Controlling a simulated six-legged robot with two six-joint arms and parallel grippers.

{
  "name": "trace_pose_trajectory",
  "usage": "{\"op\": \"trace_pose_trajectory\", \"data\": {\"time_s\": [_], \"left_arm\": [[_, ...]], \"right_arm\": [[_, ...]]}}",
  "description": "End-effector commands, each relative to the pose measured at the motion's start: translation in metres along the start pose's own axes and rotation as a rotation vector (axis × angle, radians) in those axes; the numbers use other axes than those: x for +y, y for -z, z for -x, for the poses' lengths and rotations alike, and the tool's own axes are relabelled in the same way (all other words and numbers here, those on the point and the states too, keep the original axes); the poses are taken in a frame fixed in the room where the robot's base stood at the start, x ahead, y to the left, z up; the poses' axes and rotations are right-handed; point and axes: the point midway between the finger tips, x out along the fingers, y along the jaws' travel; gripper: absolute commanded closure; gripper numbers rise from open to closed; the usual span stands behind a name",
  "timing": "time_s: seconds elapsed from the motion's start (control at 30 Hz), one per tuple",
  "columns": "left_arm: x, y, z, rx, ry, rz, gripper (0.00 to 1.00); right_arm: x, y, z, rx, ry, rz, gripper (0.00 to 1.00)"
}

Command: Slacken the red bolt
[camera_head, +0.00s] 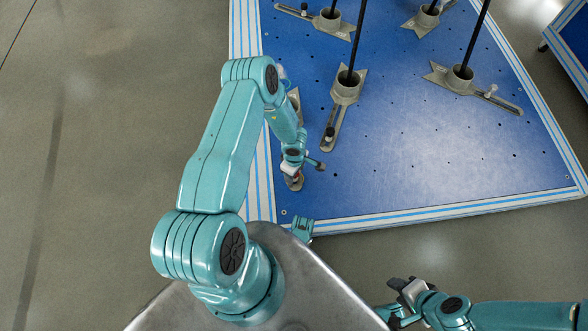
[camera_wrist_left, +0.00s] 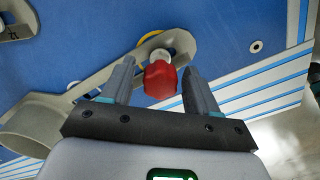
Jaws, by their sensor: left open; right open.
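The red bolt (camera_wrist_left: 160,80) has a faceted red head on a pale shank. It stands in the slotted end of a grey metal clamp arm (camera_wrist_left: 100,77). In the left wrist view my left gripper (camera_wrist_left: 158,68) is open, with one finger on each side of the red head and visible gaps to both. Whether the fingertips reach down beside the head is hard to judge. In the head view my left gripper (camera_head: 308,166) is at the near left corner of the blue platform, largely hiding the bolt. My right gripper (camera_head: 398,291) is open and empty, off the platform's near edge.
The blue platform (camera_head: 430,150) has several grey clamp feet with black rods, such as the one at the middle (camera_head: 346,88). Another foot (camera_head: 460,79) stands to the right. The platform's near right surface is clear, and open floor (camera_head: 90,180) lies to the left.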

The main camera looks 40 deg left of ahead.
Motion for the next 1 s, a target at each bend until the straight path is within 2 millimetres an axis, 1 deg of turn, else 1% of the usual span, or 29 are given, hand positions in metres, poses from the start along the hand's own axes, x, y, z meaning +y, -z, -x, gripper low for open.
{"op": "trace_pose_trajectory", "data": {"time_s": [0.03, 0.07, 0.1, 0.17, 0.2, 0.23, 0.37, 0.5, 0.6, 0.7, 0.9, 0.97, 1.0], "left_arm": [[0.0000, 0.0000, 0.0001, 0.000, 0.000, 0.001, 0.40], [0.0000, 0.0000, 0.0001, 0.000, 0.000, 0.001, 0.47], [0.0000, 0.0000, 0.0001, 0.000, 0.000, 0.002, 0.60], [0.0000, 0.0001, 0.0001, 0.000, 0.000, 0.002, 0.80], [0.0000, 0.0001, 0.0001, 0.000, 0.000, 0.003, 0.93], [0.0001, 0.0001, 0.0001, 0.000, 0.000, 0.003, 0.94], [0.0001, 0.0001, 0.0000, 0.000, 0.000, 0.040, 0.94], [0.0001, 0.0001, 0.0000, 0.000, -0.001, 0.232, 0.94], [0.0002, 0.0001, 0.0000, 0.000, -0.001, 0.331, 0.94], [0.0002, 0.0001, 0.0001, 0.000, -0.001, 0.360, 0.94], [0.0003, 0.0001, 0.0001, 0.000, -0.001, 0.362, 0.94], [0.0004, 0.0002, 0.0001, 0.000, -0.001, 0.403, 0.94], [0.0003, 0.0002, 0.0000, 0.000, -0.001, 0.453, 0.94]], "right_arm": [[0.0000, 0.0000, 0.0000, 0.000, 0.000, 0.000, 0.57], [0.0000, 0.0000, 0.0000, 0.000, 0.000, 0.000, 0.57], [0.0000, 0.0000, 0.0000, 0.000, 0.000, 0.000, 0.57], [0.0000, 0.0000, 0.0000, 0.000, 0.000, 0.000, 0.57], [0.0000, 0.0000, 0.0000, 0.000, 0.000, 0.000, 0.57], [0.0000, 0.0000, 0.0000, 0.000, 0.000, 0.000, 0.57], [0.0000, 0.0000, 0.0000, 0.000, 0.000, 0.000, 0.57], [0.0001, 0.0000, -0.0002, 0.000, 0.000, 0.000, 0.57], [0.0001, 0.0000, -0.0003, 0.000, 0.000, 0.000, 0.57], [0.0001, 0.0000, -0.0003, 0.000, 0.000, 0.000, 0.57], [0.0001, 0.0000, -0.0003, 0.000, 0.000, 0.000, 0.57], [0.0001, 0.0000, -0.0004, 0.000, 0.000, 0.000, 0.57], [0.0002, 0.0000, -0.0004, 0.000, 0.000, 0.000, 0.57]]}}
